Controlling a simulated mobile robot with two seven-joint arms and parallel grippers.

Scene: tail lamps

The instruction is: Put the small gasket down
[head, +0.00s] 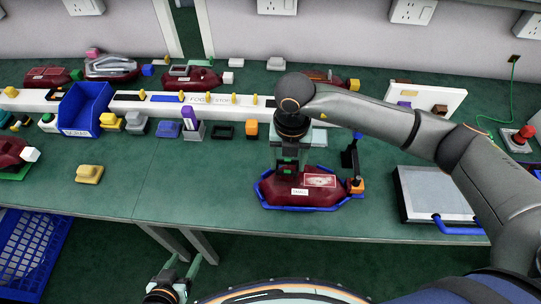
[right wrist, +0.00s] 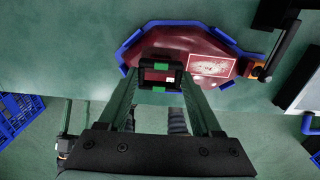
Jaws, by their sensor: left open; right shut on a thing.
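My right gripper (head: 288,168) is shut on the small gasket (right wrist: 141,76), a small black rectangular frame with an open middle. It is over the left part of a dark red tail lamp (head: 322,196), which lies in a blue-edged cradle (head: 290,208). A white label reading "SMALL" is on the lamp and shows partly through the gasket in the right wrist view. I cannot tell whether the gasket touches the lamp. A pale marked rectangle (right wrist: 211,65) is on the lamp's right part. My left gripper (head: 187,268) is open and empty, low in front of the table.
A black upright post with an orange block (head: 356,186) stands at the cradle's right. A grey panel (head: 437,193) lies further right. A black frame (head: 222,132), an orange piece (head: 252,128) and a blue bin (head: 84,110) are along the white rail.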

